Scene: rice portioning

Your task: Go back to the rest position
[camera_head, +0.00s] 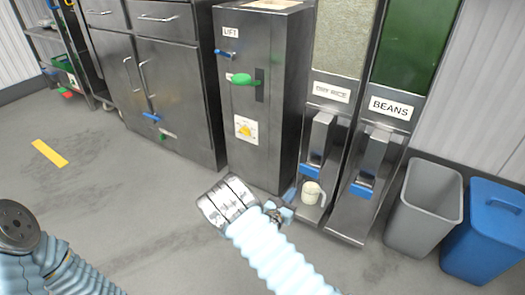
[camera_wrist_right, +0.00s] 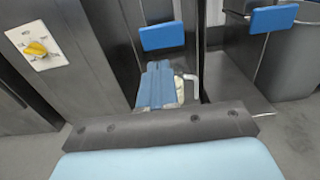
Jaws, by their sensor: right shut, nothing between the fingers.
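My right arm reaches in from the bottom of the head view. Its blue-tipped gripper (camera_head: 289,197) is shut and empty, just left of a white cup with a handle (camera_head: 312,192). In the right wrist view the blue fingers (camera_wrist_right: 159,84) are together and partly hide the cup, whose handle (camera_wrist_right: 192,82) shows beside them. The cup stands under the left dispenser's spout; I cannot tell whether the fingers touch it. Of my left arm only links show at the lower left; its gripper is out of view.
The beans dispenser (camera_head: 372,160) is right of the cup, then a grey bin (camera_head: 424,210) and a blue bin (camera_head: 487,232). The floor at left is clear, with a yellow strip (camera_head: 49,153).

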